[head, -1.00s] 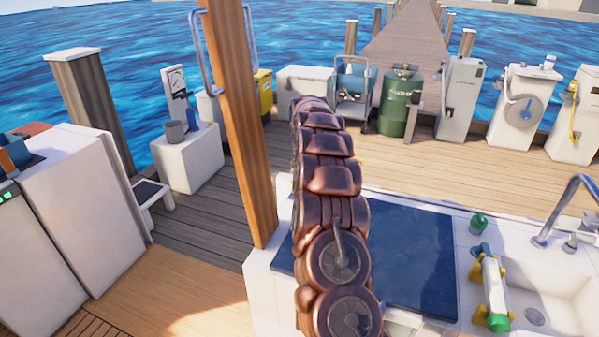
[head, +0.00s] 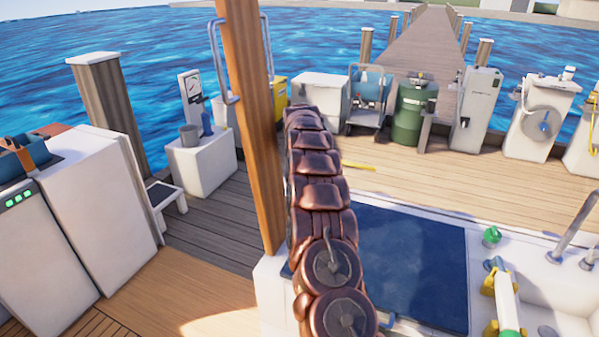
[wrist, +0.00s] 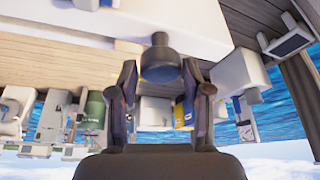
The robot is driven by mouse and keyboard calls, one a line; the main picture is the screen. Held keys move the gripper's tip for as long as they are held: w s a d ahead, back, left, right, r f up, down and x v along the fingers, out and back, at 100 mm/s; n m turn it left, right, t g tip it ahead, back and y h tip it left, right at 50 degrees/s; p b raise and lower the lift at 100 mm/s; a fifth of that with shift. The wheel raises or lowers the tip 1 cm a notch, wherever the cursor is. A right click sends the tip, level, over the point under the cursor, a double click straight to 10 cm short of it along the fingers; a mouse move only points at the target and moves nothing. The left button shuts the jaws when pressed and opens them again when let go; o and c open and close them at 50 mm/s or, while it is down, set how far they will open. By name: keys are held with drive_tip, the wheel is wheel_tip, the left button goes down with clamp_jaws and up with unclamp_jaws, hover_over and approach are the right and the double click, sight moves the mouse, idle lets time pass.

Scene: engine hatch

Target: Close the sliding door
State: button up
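I cannot make out a sliding door for certain in either view. A wooden post (head: 252,130) with metal grab rails (head: 222,65) beside it stands left of my arm in the head view. My gripper (wrist: 166,80) shows in the wrist view with its two dark fingers spread apart. A dark grey knob-like piece (wrist: 160,62) appears between the fingers, near a white edge. I cannot tell whether the fingers touch it, and no grip on it shows. In the head view my gripper is hidden by my copper-coloured arm.
White cabinets (head: 90,200) stand at the left. A white counter with a dark blue mat (head: 415,260) and a green-and-yellow item (head: 505,300) lies in front at the right. A green drum (head: 408,115) stands behind.

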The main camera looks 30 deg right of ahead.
drive_tip(key=shift+o, duration=1.2)
drive_tip(key=shift+a+f, duration=0.1)
drive_tip(key=v, duration=1.2)
